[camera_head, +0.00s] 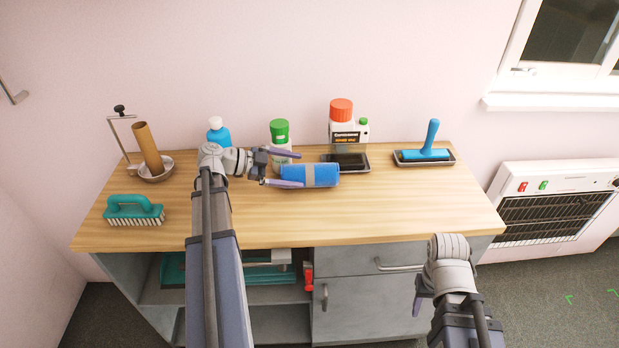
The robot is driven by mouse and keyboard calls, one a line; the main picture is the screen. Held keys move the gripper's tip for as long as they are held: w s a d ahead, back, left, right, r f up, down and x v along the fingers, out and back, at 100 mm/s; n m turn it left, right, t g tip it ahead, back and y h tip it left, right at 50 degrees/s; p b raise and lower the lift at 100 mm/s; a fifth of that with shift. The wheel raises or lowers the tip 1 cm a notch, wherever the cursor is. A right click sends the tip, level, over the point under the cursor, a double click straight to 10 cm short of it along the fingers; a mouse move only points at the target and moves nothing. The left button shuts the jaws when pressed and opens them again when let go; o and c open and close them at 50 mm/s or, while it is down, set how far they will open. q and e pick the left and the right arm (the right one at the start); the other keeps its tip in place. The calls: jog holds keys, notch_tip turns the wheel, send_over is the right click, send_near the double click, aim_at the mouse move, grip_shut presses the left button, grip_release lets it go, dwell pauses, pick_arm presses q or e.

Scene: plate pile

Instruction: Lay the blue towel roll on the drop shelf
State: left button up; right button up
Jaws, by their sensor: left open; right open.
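The blue towel roll (322,175) lies on its side on the wooden counter, with a grey band around its middle. My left gripper (302,171) is open at the roll's left end. One finger shows beyond the roll and the other in front of its left end; I cannot tell whether either touches it. My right gripper (422,297) is low in front of the cabinet, away from the roll, and its fingers are mostly hidden by its own wrist. No shelf is marked as the drop shelf; an open cabinet shelf (275,296) shows below the counter, partly behind my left arm.
Behind the roll stand a green-capped container (280,132), an orange-capped bottle (341,112) and a dark tray (362,163). A teal brush (133,209) is at left, a blue-handled tool (430,140) at right. The counter's front right (430,205) is clear.

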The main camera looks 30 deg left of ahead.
aim_at(308, 174)
pick_arm(q)
jog(key=shift+w+d+f+b, duration=0.2)
jog(key=shift+d+f+b, duration=0.05)
jog(key=shift+f+b, duration=0.15)
jog(key=b+x, duration=0.1)
jog(key=x, duration=0.1)
jog(key=b+x, duration=0.1)
jog(key=x, duration=0.1)
jog(key=shift+w+f, duration=0.1)
jog(key=shift+f, duration=0.25)
jog(key=shift+c, duration=0.2)
jog(key=c, duration=1.5)
jog(key=shift+r, duration=0.15)
notch_tip(308, 174, up, 28)
jog(key=p, duration=2.8)
